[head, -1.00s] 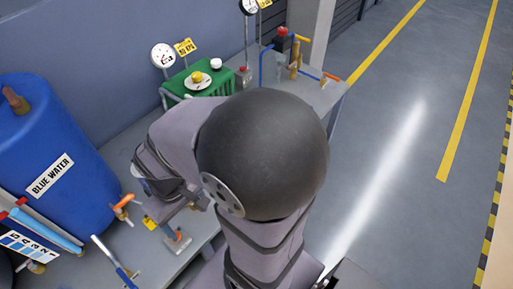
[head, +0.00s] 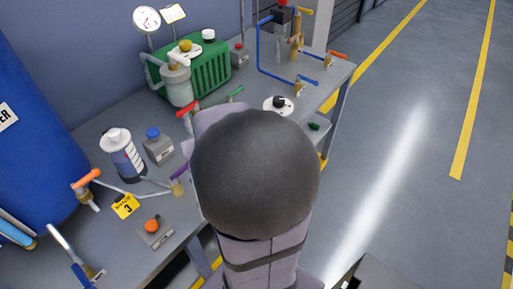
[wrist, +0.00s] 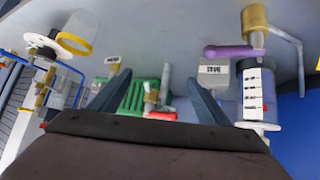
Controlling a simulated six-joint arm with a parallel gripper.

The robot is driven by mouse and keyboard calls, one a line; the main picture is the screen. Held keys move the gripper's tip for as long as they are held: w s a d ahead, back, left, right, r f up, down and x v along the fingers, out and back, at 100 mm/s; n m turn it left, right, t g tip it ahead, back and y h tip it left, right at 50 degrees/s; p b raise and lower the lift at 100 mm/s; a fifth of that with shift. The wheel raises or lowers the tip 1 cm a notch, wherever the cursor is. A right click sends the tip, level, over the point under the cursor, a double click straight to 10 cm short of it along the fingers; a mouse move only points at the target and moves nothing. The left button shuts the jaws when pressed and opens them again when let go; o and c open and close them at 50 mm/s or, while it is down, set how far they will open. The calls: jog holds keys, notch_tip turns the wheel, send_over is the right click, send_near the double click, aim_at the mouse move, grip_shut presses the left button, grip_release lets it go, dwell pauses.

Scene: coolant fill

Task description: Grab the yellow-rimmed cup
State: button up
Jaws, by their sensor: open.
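The yellow-rimmed cup (wrist: 77,35) shows in the wrist view at the upper left, a pale cup with a bright yellow rim, seen tilted in the picture. It stands on the grey bench, near a white disc with a dark knob. My gripper (wrist: 156,76) is open, its two dark fingers spread with nothing held between them. The cup lies to the left of both fingers in the wrist view, apart from them. In the head view my arm hides the gripper, and I cannot make out the cup there.
The bench holds a green ribbed box (head: 208,68), a white and blue bottle (head: 124,158), a grey box with a blue cap (head: 158,147) and a white disc (head: 278,104). Pipes with coloured handles stand around. A purple handle (wrist: 232,51) is right of the fingers.

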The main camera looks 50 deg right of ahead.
jog(key=d+f+h+b, duration=0.1)
jog(key=d+b, duration=0.2)
jog(key=s+d+f+m+t+h+b, duration=0.1)
jog(key=d+b, duration=0.2)
jog(key=d+f+m+t+h+b, duration=0.1)
jog(key=d+f+b, duration=0.1)
jog(key=d+b, duration=0.1)
jog(key=shift+s+d+h, duration=0.35)
jog(key=shift+d+h, duration=0.05)
jog(key=shift+d, duration=0.1)
jog(key=s+d+h+b, duration=0.1)
jog(key=d+b, duration=0.1)
jog(key=s+d+t+h+b, duration=0.1)
jog(key=d+b, duration=0.1)
jog(key=b, duration=0.1)
jog(key=s+d+f+m+h+b, duration=0.1)
jog(key=s+d+b, duration=0.1)
jog(key=b, duration=0.1)
jog(key=shift+f+h, duration=0.1)
jog(key=shift+h, duration=0.2)
notch_tip(320, 180, down, 2)
jog(key=t+b, duration=0.1)
jog(key=b, duration=0.2)
jog(key=shift+m, duration=0.3)
jog(key=shift+f+t+b, duration=0.3)
jog(key=shift+f+b, duration=0.3)
jog(key=shift+b, duration=0.45)
jog(key=shift+w+d+r+p, duration=0.1)
jog(key=shift+w+r+p, duration=0.1)
jog(key=shift+p, duration=0.2)
